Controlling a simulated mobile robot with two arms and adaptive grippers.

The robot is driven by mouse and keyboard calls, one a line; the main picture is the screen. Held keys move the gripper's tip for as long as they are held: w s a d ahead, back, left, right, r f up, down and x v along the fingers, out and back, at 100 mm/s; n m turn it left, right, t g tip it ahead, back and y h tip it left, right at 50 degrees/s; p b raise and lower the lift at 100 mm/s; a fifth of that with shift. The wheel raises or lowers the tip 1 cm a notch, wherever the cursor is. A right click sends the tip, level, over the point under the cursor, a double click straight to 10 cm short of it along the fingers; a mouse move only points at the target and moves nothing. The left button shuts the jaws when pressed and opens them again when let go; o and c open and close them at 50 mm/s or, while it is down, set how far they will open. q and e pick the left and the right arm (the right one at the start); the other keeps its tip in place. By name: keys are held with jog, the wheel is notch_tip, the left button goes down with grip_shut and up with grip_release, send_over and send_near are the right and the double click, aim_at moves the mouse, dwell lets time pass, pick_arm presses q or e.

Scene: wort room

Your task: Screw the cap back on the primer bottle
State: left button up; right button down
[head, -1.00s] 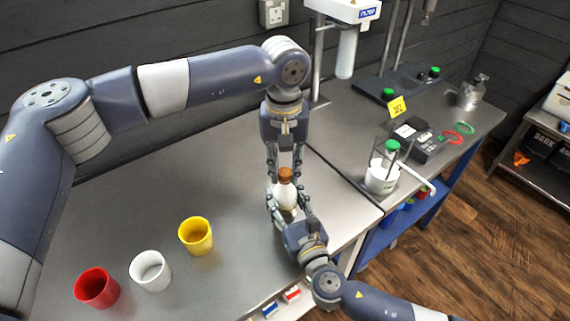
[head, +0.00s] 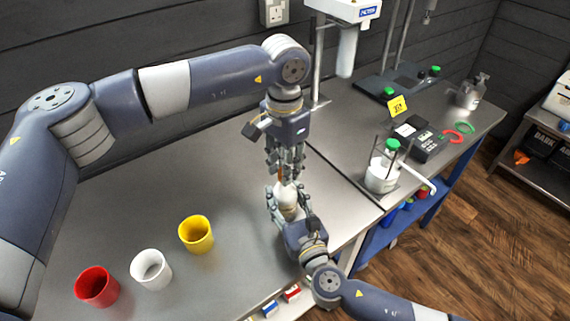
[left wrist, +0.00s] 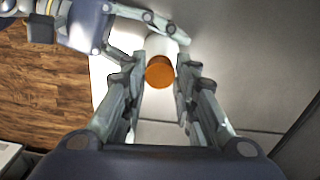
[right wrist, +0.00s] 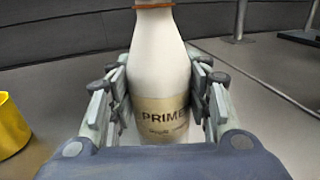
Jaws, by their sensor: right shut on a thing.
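The white primer bottle (head: 286,198) stands upright in my right gripper (head: 288,205), which is shut on its body. Its "PRIME…" label faces the camera in the right wrist view (right wrist: 160,112). The orange-brown cap (left wrist: 160,72) sits at the bottle's top; I cannot tell how tightly it is seated. My left gripper (head: 285,172) points down from above with its fingers on either side of the cap. In the left wrist view (left wrist: 160,68) the fingers are open, with a small gap beside the cap. In the head view these fingers hide most of the cap.
Red (head: 97,287), white (head: 151,269) and yellow (head: 196,234) cups stand on the bench to the left. A green-capped bottle (head: 382,176) stands in a holder to the right, near a bench device (head: 421,138). The bench behind the cups is clear.

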pick_arm(q)
jog(key=shift+o, duration=0.7)
jog(key=shift+r, duration=0.15)
jog(key=shift+r, duration=2.1)
jog(key=shift+c, duration=0.4)
